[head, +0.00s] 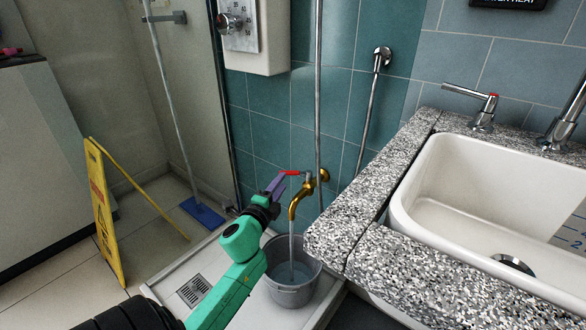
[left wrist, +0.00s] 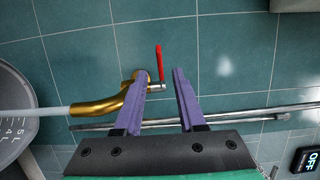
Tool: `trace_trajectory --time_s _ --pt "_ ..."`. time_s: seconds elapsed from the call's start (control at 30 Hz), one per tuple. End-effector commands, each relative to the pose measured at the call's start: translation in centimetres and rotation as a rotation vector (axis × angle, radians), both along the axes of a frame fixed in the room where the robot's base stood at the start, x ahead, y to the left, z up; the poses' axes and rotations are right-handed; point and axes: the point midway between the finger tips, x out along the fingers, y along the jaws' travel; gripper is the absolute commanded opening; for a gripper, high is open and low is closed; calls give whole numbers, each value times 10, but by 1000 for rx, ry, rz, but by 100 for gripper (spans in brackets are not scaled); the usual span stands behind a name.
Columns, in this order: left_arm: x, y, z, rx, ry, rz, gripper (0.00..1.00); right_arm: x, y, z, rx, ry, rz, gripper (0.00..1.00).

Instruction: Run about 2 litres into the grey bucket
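The grey bucket (head: 286,297) stands upright on the shower tray under the brass tap (head: 295,205). A stream of water (head: 291,248) runs from the spout into it, and water shows inside. The tap's red lever (head: 291,172) points left in the head view. My left gripper (head: 275,184) is beside the tap. In the left wrist view its purple fingers (left wrist: 158,82) are apart, with the red lever (left wrist: 159,62) showing between and beyond their tips. The bucket (left wrist: 22,95) is at the left edge there, with scale marks; the water level is hard to read. My right gripper is out of view.
A granite counter (head: 400,262) with a white sink (head: 440,205) stands close on the right. A yellow folding sign (head: 104,215) stands at left. A blue mop head (head: 203,212) lies near the glass. A drain grate (head: 194,291) is left of the bucket.

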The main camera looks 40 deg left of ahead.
Motion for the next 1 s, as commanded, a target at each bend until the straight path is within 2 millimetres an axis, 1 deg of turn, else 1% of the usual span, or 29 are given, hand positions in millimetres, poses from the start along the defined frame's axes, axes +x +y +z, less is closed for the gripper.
trace_trajectory --time_s 0.03,0.1,0.2,0.3,0.43,0.67,0.7,0.8,1.0 --pt "14 5 0 5 -4 1 40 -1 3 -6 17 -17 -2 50" --pt "33 11 -1 2 -4 1 40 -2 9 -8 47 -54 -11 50" --pt "58 18 -1 1 -5 1 40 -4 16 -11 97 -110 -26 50" --pt "76 24 -1 0 -3 1 40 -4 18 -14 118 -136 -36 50" --pt "89 28 0 -1 -3 2 40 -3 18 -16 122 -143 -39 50" --pt "91 29 0 -2 -1 1 40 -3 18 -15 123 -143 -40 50" --pt "91 29 0 -2 -1 1 36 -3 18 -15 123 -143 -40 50" --pt "91 29 0 -3 -1 1 0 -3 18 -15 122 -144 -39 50" --pt "91 29 0 -3 -1 1 0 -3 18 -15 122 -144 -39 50"
